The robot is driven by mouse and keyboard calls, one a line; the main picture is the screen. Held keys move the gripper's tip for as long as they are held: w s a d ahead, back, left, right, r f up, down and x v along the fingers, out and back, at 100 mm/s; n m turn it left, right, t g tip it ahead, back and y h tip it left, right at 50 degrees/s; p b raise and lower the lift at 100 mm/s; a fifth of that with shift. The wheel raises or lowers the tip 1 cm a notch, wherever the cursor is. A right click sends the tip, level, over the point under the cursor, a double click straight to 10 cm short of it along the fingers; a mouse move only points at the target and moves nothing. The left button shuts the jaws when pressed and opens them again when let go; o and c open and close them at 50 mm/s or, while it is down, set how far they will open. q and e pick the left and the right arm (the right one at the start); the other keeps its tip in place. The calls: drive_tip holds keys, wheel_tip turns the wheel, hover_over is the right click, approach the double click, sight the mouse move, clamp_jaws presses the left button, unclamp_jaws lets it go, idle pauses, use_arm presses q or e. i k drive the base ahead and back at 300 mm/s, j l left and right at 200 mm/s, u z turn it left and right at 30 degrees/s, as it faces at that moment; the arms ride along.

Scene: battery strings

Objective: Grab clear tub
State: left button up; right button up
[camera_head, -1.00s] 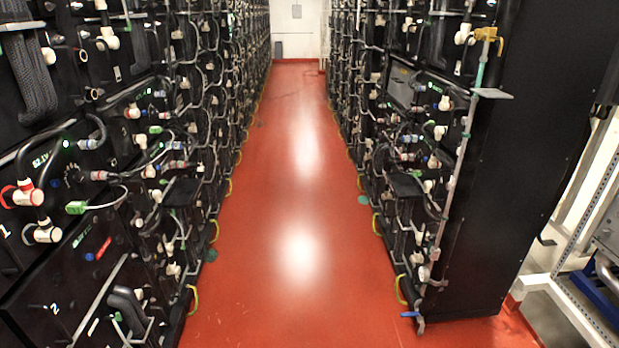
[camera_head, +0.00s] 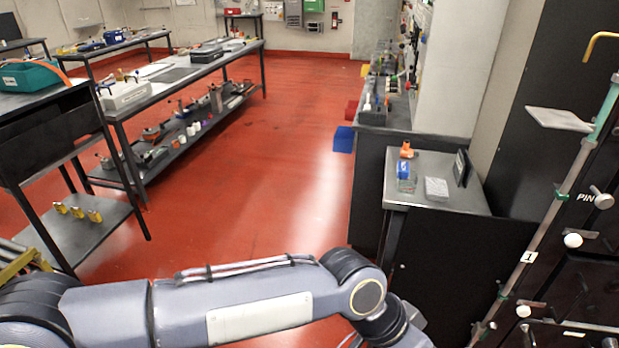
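A small clear, whitish tub (camera_head: 436,188) sits on a grey-topped stand (camera_head: 454,204) right of centre. Next to it on the left stands a small clear container with a blue upper part (camera_head: 404,172); which of the two is the tub cannot be told for sure. My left arm comes in from the left along the bottom of the view, and its far end runs out of the lower edge below the stand. Its gripper is not seen. My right gripper is not in view either.
An orange item (camera_head: 406,150) and a dark upright panel (camera_head: 461,168) share the stand. A long bench (camera_head: 156,90) with tools and a lower shelf stands left. Black battery racks with a protruding rod (camera_head: 554,205) are close on the right. Red floor (camera_head: 280,170) is clear between.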

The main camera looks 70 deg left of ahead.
sight(408, 183)
drive_tip(key=u, duration=1.6)
drive_tip(key=i+j+u, duration=0.3)
drive_tip(key=i, duration=0.3)
drive_tip(key=i+j+u, duration=0.1)
drive_tip(key=i+u, duration=0.2)
drive_tip(key=i, duration=0.3)
